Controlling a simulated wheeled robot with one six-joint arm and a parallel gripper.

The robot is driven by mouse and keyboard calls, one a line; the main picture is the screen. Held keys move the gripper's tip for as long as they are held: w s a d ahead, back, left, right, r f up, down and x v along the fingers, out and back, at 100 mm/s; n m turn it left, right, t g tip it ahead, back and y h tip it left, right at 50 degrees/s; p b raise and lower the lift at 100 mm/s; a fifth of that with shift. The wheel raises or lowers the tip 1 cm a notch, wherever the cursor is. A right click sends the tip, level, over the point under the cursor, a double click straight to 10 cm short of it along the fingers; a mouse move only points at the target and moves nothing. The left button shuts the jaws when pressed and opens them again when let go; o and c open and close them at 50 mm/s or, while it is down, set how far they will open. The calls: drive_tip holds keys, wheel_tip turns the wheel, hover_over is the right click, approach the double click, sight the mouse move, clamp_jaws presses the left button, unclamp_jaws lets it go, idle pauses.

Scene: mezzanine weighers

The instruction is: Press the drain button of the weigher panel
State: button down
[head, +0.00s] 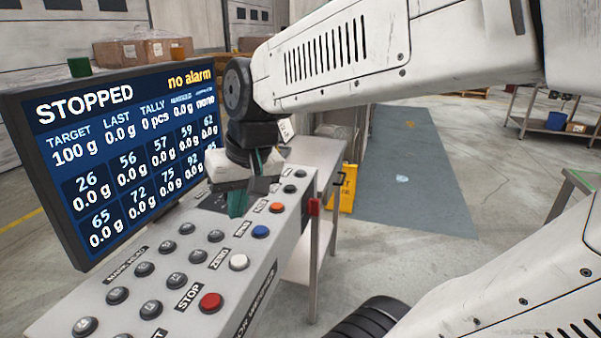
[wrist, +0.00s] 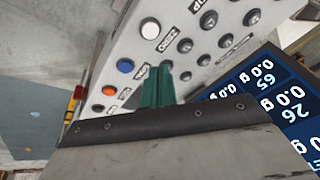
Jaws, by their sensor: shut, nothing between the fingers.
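The weigher panel (head: 165,285) is a sloped grey console with several round buttons. Its right-hand row has a red button (head: 210,301) labelled STOP, a white one (head: 238,262), a blue one (head: 260,231), an orange one (head: 277,207) and dark ones (head: 288,188) beyond. I cannot read which label says drain. My gripper (head: 238,210) has its teal fingers shut and empty, pointing down over the panel, left of the blue and orange buttons. In the wrist view the fingertips (wrist: 158,82) overlap a dark button (wrist: 167,66); contact cannot be told.
A screen (head: 120,150) reading STOPPED and no alarm stands along the panel's left side. A steel table (head: 318,152) and a yellow floor sign (head: 344,190) stand behind the panel. Boxes (head: 130,50) sit at the back left. The floor to the right is mostly open.

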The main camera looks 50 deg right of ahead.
drive_tip(key=w+d+m+t, duration=0.2)
drive_tip(key=w+d+m, duration=0.1)
drive_tip(key=w+d, duration=0.4)
drive_tip(key=m+t+h, duration=0.2)
drive_tip(key=m+h, duration=0.4)
drive_tip(key=m, duration=0.3)
hover_over(302, 173)
drive_tip(key=shift+r, duration=0.1)
drive_tip(key=shift+a, duration=0.1)
drive_tip(key=shift+f, duration=4.4)
drive_tip(key=shift+f, duration=0.15)
drive_tip(key=shift+f, duration=0.3)
